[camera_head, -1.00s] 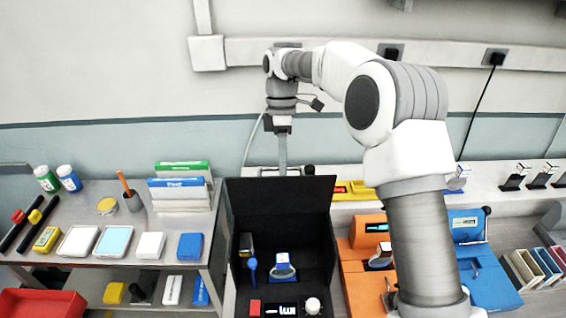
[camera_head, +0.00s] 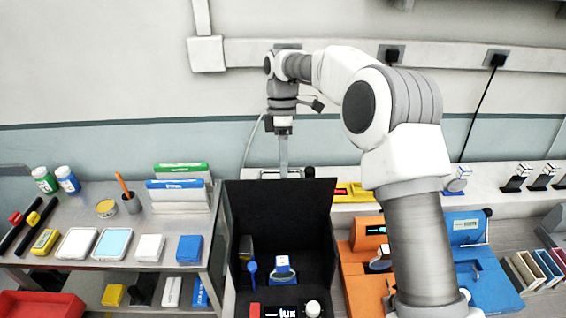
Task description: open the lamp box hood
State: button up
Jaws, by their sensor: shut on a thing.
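The lamp box (camera_head: 229,268) is a black open-fronted box at the lower middle of the head view. Its hood (camera_head: 281,200) is a black panel standing raised at the back, so the inside shows. Inside are a blue-and-white device (camera_head: 282,268), a blue round-headed piece (camera_head: 252,267), a red block and a white knob (camera_head: 313,308). My gripper (camera_head: 284,172) is behind the hood's top edge, pointing down. It is shut, but its fingertips and what they hold are partly hidden behind the hood.
A metal table (camera_head: 80,212) with bottles, trays and cards stands close on the left. A wall rail with sockets runs behind.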

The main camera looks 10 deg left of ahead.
jog(key=shift+r, duration=0.1)
dwell(0.3)
jog(key=v, duration=0.7)
jog(key=shift+r, duration=0.1)
dwell(0.5)
